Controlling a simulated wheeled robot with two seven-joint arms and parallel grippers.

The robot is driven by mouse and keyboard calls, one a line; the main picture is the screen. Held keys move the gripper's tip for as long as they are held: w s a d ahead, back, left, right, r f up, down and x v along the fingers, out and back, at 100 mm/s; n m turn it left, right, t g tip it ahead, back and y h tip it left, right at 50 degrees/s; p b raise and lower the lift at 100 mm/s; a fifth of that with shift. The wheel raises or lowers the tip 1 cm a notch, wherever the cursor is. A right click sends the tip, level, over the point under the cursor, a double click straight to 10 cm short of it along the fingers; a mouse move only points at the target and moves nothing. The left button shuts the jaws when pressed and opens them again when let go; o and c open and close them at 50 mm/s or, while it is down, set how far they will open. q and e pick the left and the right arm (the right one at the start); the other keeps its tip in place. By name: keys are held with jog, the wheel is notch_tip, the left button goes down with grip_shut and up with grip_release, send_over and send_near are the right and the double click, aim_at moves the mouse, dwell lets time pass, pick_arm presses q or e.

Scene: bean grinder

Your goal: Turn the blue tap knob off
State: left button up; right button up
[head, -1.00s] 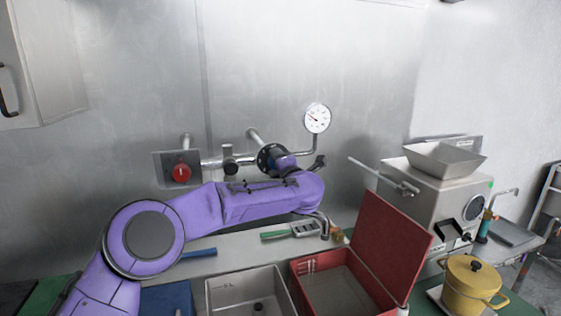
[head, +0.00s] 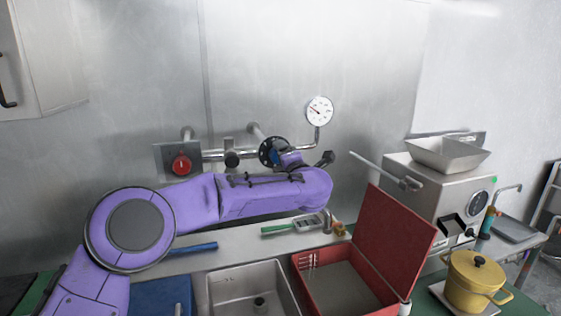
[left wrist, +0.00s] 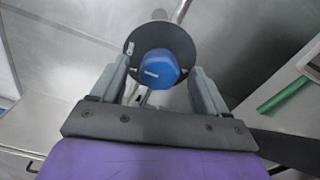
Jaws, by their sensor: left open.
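The blue tap knob (left wrist: 158,68) shows in the left wrist view, in front of a round black disc (left wrist: 176,38). In the head view the black disc (head: 266,147) is on the wall pipe, and the blue knob (head: 276,157) is partly hidden by my left wrist. My left gripper (left wrist: 157,72) is open, with one finger on each side of the knob in the picture. I see small gaps between fingers and knob; I cannot tell whether the fingertips reach its depth. My right gripper is not in view.
A red knob (head: 181,164) on a plate is to the left on the same pipe, and a pressure gauge (head: 319,111) is above right. Below are a sink (head: 224,290), an open red box (head: 396,245) and a green-handled tool (head: 276,229). A metal machine (head: 430,200) stands right.

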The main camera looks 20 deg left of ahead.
pick_arm(q)
jog(key=b+v, duration=0.2)
jog(key=v, duration=0.5)
jog(key=shift+b, duration=0.35)
jog(key=shift+s+f, duration=0.1)
jog(key=shift+s, duration=0.05)
